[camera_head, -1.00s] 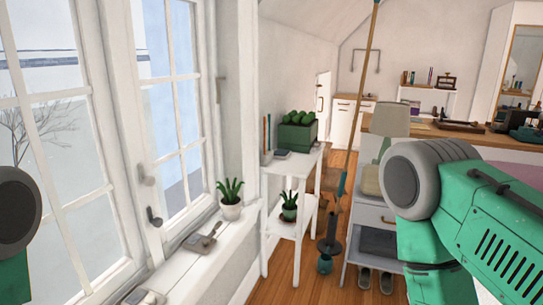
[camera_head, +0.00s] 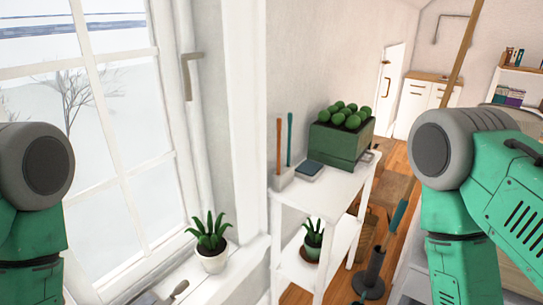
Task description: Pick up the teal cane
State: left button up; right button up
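I cannot tell for sure which thing is the teal cane. A thin teal stick (camera_head: 290,138) stands upright beside a brown stick (camera_head: 279,145) in a small light holder (camera_head: 283,179) on the white shelf's top. Farther right, a long slanted wooden pole (camera_head: 461,60) appears to run down to a teal section (camera_head: 398,215) above a dark stand (camera_head: 375,268) on the floor. The pole's top is cut off by the picture. Green and grey parts of both my arms show at the left and right edges. Neither gripper is in view.
The white shelf (camera_head: 339,186) carries a green planter (camera_head: 340,140) and a dark flat item (camera_head: 309,171). A potted plant (camera_head: 313,240) stands on its lower level and another (camera_head: 211,242) on the windowsill. Wooden floor (camera_head: 402,160) shows right of the shelf.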

aim_at(290, 114)
jog(key=i+l+u, duration=0.1)
jog(key=i+l, duration=0.65)
jog(key=l, duration=0.15)
jog(key=j+u, duration=0.05)
